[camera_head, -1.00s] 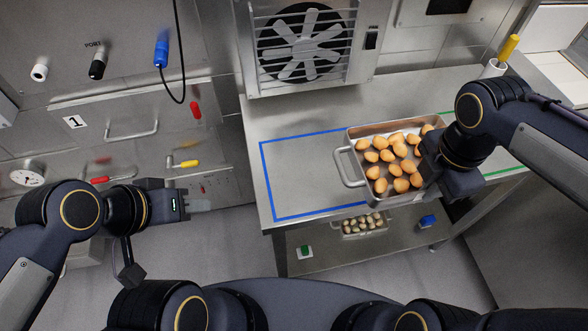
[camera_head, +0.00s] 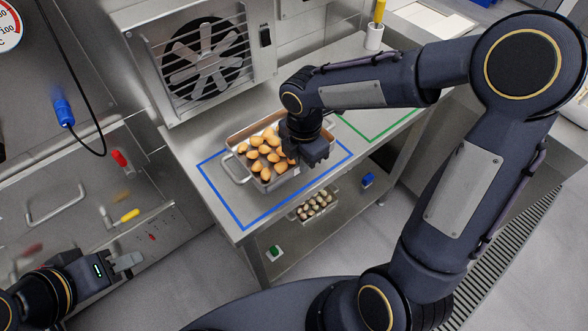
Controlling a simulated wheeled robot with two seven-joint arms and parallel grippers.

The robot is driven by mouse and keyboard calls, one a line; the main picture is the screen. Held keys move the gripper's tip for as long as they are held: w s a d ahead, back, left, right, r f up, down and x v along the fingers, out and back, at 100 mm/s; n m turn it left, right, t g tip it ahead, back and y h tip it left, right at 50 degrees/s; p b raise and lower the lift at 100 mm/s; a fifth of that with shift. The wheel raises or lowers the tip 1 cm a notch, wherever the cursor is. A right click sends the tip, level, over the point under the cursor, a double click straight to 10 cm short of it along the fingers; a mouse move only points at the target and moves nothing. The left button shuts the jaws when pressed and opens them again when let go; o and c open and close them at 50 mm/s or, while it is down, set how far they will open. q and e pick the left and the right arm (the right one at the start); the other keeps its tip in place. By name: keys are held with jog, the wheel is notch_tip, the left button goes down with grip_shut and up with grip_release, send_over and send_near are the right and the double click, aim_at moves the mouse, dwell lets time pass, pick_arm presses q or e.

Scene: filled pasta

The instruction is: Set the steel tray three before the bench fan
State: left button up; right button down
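The steel tray (camera_head: 238,139), filled with orange-brown filled pasta pieces, sits on the steel bench (camera_head: 190,150), inside the blue-outlined area (camera_head: 228,207) in front of the bench fan (camera_head: 205,62). Its left handle sticks out to the left. My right gripper (camera_head: 308,158) is over the tray's right end, pointing down; its fingers and the right handle are hidden, so its grip cannot be seen. My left gripper (camera_head: 127,262) is at the lower left, away from the bench and empty; its finger gap is unclear. No number marking shows on the tray.
A green-outlined area (camera_head: 378,132) lies on the bench to the right. A smaller tray (camera_head: 328,205) of pale pieces, a blue block (camera_head: 368,179) and a green block (camera_head: 274,252) are on the lower shelf. A white cup (camera_head: 374,36) holds a yellow-handled tool.

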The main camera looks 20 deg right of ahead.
aim_at(294, 165)
jog(key=shift+w+a+f, duration=0.35)
jog(key=shift+w+f, duration=0.05)
jog(key=shift+f, duration=0.25)
jog(key=shift+w+a+f, duration=0.35)
jog(key=shift+f, duration=1.65)
jog(key=shift+f, duration=0.1)
jog(key=shift+f, duration=0.15)
jog(key=c, duration=1.7)
grip_release()
jog(key=shift+o, duration=0.3)
